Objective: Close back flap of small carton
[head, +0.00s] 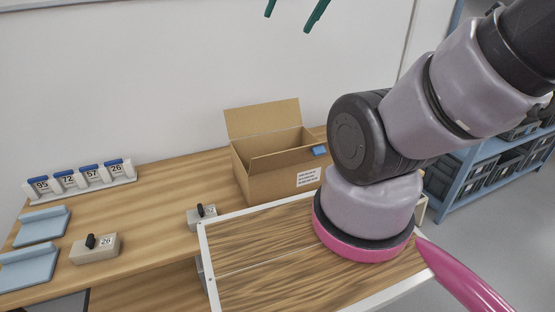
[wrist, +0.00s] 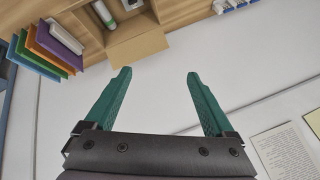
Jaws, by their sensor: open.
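The small open carton (head: 277,183) stands on the wooden table, with a white label on its front. Its back flap (head: 262,118) stands up, leaning slightly back toward the wall. What looks like this flap shows in the wrist view (wrist: 138,48), beyond the fingertips. My gripper (head: 296,14) shows only as two green fingertips at the top of the head view, high above the carton and apart from it. In the wrist view my gripper (wrist: 159,75) is open with nothing between its fingers. The carton's inside is mostly hidden in the head view.
Grey blocks with black knobs (head: 95,248) and (head: 201,216), blue trays (head: 38,226) and a numbered rack (head: 80,180) are on the table. A white-rimmed wooden surface (head: 205,250) is in front. Coloured upright folders (wrist: 50,48) are near the carton. A white wall is behind.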

